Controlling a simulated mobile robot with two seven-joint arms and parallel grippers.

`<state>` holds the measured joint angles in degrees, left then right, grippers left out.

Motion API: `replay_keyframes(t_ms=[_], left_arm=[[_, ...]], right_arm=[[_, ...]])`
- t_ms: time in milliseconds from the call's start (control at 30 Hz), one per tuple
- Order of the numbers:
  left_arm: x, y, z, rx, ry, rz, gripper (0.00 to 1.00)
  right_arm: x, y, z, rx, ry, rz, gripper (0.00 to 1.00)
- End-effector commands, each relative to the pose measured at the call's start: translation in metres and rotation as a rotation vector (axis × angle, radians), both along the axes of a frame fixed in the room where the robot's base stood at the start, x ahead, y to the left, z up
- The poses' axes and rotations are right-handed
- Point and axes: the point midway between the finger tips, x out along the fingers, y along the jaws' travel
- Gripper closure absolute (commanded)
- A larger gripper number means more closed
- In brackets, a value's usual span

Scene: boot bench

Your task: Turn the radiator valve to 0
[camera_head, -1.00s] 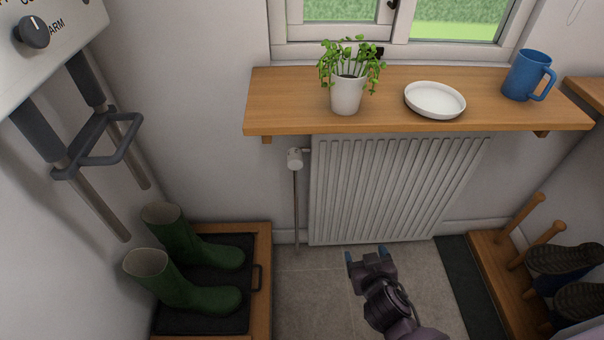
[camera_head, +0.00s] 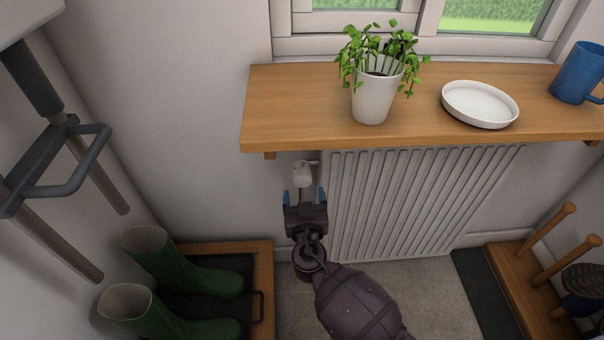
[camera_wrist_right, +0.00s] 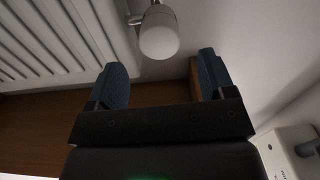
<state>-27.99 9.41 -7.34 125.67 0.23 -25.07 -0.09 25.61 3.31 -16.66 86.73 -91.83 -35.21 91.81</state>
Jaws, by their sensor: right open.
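The white radiator valve (camera_head: 302,174) sits at the upper left corner of the radiator (camera_head: 405,205), under the wooden shelf. My right gripper (camera_head: 305,195) is open and empty just below the valve in the head view, with its blue fingertips pointing at it. In the right wrist view, the valve's rounded white head (camera_wrist_right: 158,33) lies ahead of the gap between the fingertips (camera_wrist_right: 160,80), not between them. No setting mark can be read on the valve. My left gripper is not in view.
The shelf (camera_head: 280,108) overhangs the valve and holds a potted plant (camera_head: 374,95), a white dish (camera_head: 480,104) and a blue mug (camera_head: 577,72). Green boots (camera_head: 155,268) stand in a tray at lower left. A rail (camera_head: 60,170) juts out at the left.

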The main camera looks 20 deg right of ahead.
Motion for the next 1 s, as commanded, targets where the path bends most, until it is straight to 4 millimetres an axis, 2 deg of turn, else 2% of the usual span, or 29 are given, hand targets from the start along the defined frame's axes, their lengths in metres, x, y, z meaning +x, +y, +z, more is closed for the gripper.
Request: replay_keyframes(t_ms=[200, 433, 600, 900, 1000], left_arm=[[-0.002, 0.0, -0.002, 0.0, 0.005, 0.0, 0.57], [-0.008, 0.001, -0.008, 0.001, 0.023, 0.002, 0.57], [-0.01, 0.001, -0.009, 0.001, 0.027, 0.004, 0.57], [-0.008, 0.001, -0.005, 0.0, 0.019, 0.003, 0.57], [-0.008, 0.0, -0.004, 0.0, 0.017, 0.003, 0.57]], right_arm=[[0.038, -0.008, 0.0, -0.002, 0.0, -0.001, 0.24], [0.066, -0.013, 0.0, -0.001, 0.001, -0.001, 0.24], [0.075, -0.015, -0.001, -0.001, 0.002, -0.001, 0.24], [0.076, -0.016, -0.001, -0.001, 0.002, -0.001, 0.24], [0.076, -0.016, -0.001, -0.001, 0.002, -0.001, 0.38]])
